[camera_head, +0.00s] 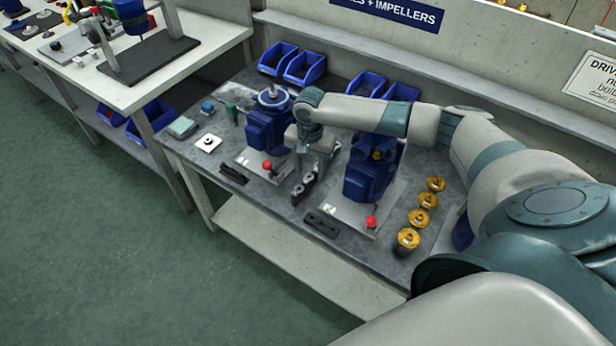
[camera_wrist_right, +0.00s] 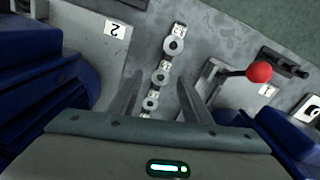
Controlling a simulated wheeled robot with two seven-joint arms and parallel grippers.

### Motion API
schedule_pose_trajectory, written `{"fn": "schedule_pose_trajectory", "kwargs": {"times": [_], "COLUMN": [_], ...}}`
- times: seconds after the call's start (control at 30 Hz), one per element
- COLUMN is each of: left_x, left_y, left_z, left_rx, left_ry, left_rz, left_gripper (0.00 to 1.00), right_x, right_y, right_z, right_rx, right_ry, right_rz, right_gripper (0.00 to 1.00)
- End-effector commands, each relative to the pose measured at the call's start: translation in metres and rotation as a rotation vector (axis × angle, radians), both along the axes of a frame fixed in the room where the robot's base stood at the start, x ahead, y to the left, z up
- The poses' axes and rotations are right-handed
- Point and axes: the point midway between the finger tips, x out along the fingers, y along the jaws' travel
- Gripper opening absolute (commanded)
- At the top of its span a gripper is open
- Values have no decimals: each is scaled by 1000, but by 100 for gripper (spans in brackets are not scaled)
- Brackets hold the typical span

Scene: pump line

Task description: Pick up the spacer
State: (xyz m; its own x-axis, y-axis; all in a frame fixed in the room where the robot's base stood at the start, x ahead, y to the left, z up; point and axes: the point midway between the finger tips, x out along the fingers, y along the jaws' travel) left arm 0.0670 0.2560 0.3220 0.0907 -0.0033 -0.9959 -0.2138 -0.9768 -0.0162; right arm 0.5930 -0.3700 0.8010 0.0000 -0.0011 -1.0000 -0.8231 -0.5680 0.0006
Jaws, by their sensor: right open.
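A row of three small grey ring-shaped pieces with centre holes lies on the bench between two blue pumps. In the right wrist view they are a far ring (camera_wrist_right: 173,45), a middle ring (camera_wrist_right: 160,77) and a near ring (camera_wrist_right: 150,103). They look like spacers; I cannot tell which one the task means. In the head view the row (camera_head: 298,191) is small, just below my right gripper (camera_head: 313,163). My right gripper is open and empty. Its fingers (camera_wrist_right: 160,92) straddle the near end of the row in the wrist view. My left gripper is not in view.
Blue pumps (camera_head: 265,128) and (camera_head: 368,172) stand close on both sides. A red-knobbed lever (camera_wrist_right: 259,72) rises right of the rings in the wrist view. Several brass parts (camera_head: 408,238) line the bench's right side. Dark blocks (camera_head: 322,223) lie near the front edge.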

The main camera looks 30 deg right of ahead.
Motion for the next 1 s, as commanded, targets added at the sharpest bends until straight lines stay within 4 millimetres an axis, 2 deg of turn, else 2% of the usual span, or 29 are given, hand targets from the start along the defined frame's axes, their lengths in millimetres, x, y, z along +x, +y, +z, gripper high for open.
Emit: {"fn": "schedule_pose_trajectory", "kwargs": {"times": [0.27,0.4,0.43,0.47,0.83,1.0], "left_x": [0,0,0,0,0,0], "left_y": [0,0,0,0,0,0], "left_z": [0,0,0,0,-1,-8], "left_rx": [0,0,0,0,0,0], "left_ry": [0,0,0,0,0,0], "left_rz": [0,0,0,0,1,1], "left_gripper": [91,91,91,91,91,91], "right_x": [0,0,0,0,0,0], "right_y": [0,0,0,0,0,0], "right_z": [0,0,0,0,0,0], "right_rx": [0,0,0,0,0,1], "right_ry": [0,0,0,0,0,-1], "right_rz": [0,0,0,0,0,0], "right_gripper": [45,11,4,1,1,1]}}
